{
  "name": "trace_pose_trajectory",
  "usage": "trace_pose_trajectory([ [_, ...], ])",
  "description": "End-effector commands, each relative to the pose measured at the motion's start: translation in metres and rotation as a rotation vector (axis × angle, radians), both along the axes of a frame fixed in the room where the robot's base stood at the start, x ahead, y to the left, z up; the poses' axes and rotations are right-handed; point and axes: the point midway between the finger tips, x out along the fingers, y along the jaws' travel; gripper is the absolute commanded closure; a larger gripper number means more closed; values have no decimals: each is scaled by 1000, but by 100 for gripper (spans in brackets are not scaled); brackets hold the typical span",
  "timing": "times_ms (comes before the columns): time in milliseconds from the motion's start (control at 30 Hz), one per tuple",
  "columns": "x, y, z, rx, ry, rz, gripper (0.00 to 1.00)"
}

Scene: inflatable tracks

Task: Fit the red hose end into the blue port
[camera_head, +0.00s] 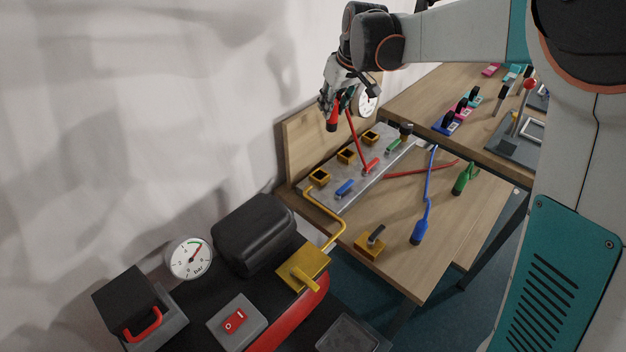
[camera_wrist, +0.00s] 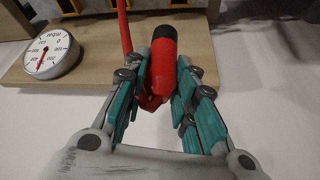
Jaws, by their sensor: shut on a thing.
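My gripper (camera_head: 334,98) is shut on the red hose end (camera_wrist: 163,72), high above the bench by the wall. The hose end is a red cylinder with a black tip; in the wrist view it sits between the teal fingers (camera_wrist: 160,95). Its red hose (camera_head: 354,138) hangs down toward the grey plate. On that plate (camera_head: 335,203) are several yellow square sockets, with coloured pieces in front of them. A blue piece (camera_head: 344,188) lies by the nearest socket (camera_head: 320,177). I cannot tell which exact opening is the blue port. The hose end is apart from all of them.
A blue hose end (camera_head: 418,232) and a green one (camera_head: 460,182) lie on the wooden bench. A dial gauge (camera_wrist: 50,52) stands on the wooden board. A yellow pipe (camera_head: 335,235) and a compressor (camera_head: 255,235) are at the near left. The wall is close behind.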

Motion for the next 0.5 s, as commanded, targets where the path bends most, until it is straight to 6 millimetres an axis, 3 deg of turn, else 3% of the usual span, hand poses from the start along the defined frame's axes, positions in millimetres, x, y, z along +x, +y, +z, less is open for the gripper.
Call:
trace_pose_trajectory([
  [100, 4, 16, 2, 0, 0, 21, 100],
  [267, 5, 24, -6, -1, 0, 30, 100],
  [500, 5, 24, -61, -1, 0, 30, 100],
])
